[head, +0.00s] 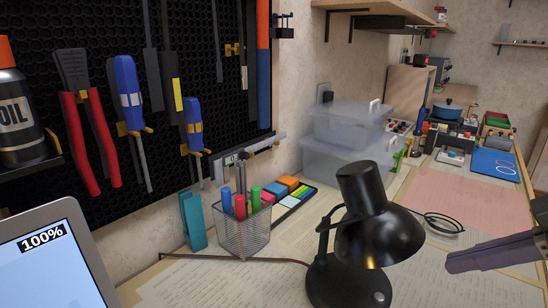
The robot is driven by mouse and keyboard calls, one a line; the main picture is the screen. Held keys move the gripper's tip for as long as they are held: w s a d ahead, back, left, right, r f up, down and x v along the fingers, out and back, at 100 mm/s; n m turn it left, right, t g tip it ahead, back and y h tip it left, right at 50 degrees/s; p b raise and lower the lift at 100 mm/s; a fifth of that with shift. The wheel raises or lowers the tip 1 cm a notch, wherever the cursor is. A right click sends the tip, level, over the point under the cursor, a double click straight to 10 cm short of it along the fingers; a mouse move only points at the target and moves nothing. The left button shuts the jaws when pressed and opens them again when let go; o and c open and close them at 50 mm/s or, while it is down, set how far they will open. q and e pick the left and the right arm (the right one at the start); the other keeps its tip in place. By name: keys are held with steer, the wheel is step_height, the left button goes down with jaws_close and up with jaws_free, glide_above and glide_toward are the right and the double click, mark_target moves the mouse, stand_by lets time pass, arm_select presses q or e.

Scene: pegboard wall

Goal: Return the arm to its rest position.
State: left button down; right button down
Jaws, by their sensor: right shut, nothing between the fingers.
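My right gripper (458,263) reaches in from the right edge of the head view, dark grey, with its fingers together and nothing between them. It is above the paper-covered bench top, to the right of the black desk lamp (376,225) and apart from it. Most of the right arm is cut off by the frame edge. My left gripper does not show.
A mesh pen cup (245,238) and a teal clip (192,221) stand left of the lamp. A tablet (50,262) fills the lower left. Tools hang on the black pegboard (110,30). Clear bins (345,160) stand behind. A pink mat (470,190) lies clear beyond the gripper.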

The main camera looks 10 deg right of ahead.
steer(key=s+a+r+m+g+h+p, duration=0.1)
steer(key=s+a+r+g+p, duration=0.15)
steer(key=s+a+p, duration=0.4)
steer(key=s+a+r+m+g+h+p, duration=0.1)
steer(key=s+a+r+h+p, duration=0.1)
steer(key=s+a+r+p, duration=0.35)
steer(key=s+d+r+m+h+p, duration=0.1)
steer(key=s+r+m+p, duration=0.1)
steer(key=r+p, duration=1.9)
steer(key=s+r+m+h+p, duration=0.1)
steer(key=s+r+m+p, duration=0.1)
steer(key=r+p, duration=1.8)
steer(key=shift+d+r+h+p, duration=0.3)
steer(key=shift+d+r+p, duration=0.1)
